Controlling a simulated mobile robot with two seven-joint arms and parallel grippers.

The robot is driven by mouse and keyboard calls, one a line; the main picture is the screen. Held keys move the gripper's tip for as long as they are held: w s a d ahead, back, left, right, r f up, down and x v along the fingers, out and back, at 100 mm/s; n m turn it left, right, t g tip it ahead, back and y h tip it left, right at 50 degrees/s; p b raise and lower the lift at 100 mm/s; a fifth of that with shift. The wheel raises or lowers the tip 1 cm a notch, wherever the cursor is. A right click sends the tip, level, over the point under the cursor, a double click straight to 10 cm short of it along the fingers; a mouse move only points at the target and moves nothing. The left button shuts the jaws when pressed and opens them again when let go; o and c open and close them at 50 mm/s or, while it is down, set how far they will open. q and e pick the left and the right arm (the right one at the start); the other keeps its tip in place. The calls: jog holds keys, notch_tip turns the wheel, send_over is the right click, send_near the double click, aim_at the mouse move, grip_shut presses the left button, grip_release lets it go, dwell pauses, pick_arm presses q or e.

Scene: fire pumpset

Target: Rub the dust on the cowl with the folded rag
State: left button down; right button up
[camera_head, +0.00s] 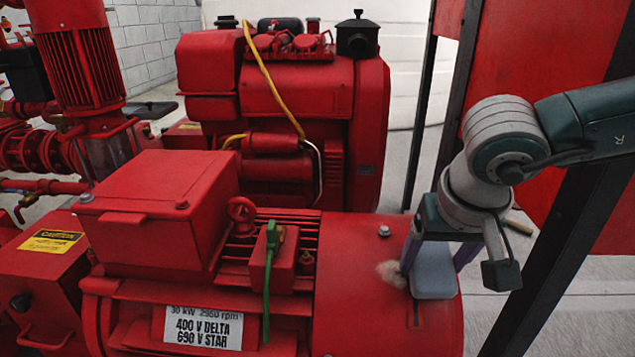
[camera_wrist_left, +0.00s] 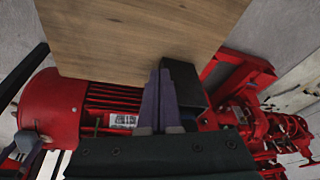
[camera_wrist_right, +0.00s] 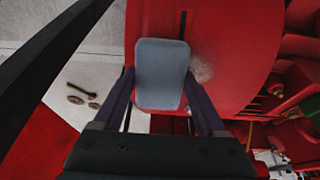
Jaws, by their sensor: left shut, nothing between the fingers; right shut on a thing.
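The cowl (camera_head: 355,300) is the smooth rounded red cover at the right end of the electric motor; it also shows in the right wrist view (camera_wrist_right: 225,30). A pale tan, fuzzy dust patch (camera_head: 391,274) lies on its upper right side. My right gripper (camera_head: 437,256) is shut on the grey-blue folded rag (camera_head: 434,275), with one finger on each side. The rag is at the cowl, just right of the dust; in the right wrist view the dust (camera_wrist_right: 202,70) borders the rag (camera_wrist_right: 161,74). Firm contact cannot be told. My left gripper (camera_wrist_left: 160,78) is shut and empty, outside the head view.
A red terminal box (camera_head: 155,215) and a green-handled piece (camera_head: 271,245) stand on the motor left of the cowl. A red engine (camera_head: 280,110) is behind. Dark posts and a red panel (camera_head: 540,100) stand at right. A wooden board (camera_wrist_left: 140,35) is near my left gripper.

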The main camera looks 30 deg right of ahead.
aim_at(376, 270)
pick_arm(q)
jog(key=shift+f+b, duration=0.4)
jog(key=shift+f, duration=0.05)
pick_arm(e)
jog(key=shift+w+a, duration=0.5)
jog(key=shift+a, duration=0.3)
jog(key=shift+w+a, duration=0.5)
jog(key=shift+a, duration=0.3)
pick_arm(q)
jog(key=shift+d+f+b, duration=0.1)
jog(key=shift+f+b, duration=0.55)
pick_arm(e)
jog(key=shift+w+a+f, duration=0.1)
jog(key=shift+w+a, duration=0.3)
jog(key=shift+a, duration=0.15)
jog(key=shift+w+a+f, duration=0.1)
jog(key=shift+w+a, duration=0.25)
jog(key=shift+a, duration=0.2)
pick_arm(q)
jog(key=shift+d+f, duration=0.2)
jog(key=shift+d, duration=0.05)
pick_arm(e)
jog(key=shift+w+a, duration=0.15)
jog(key=shift+a, duration=0.15)
pick_arm(q)
jog(key=shift+r, duration=0.1)
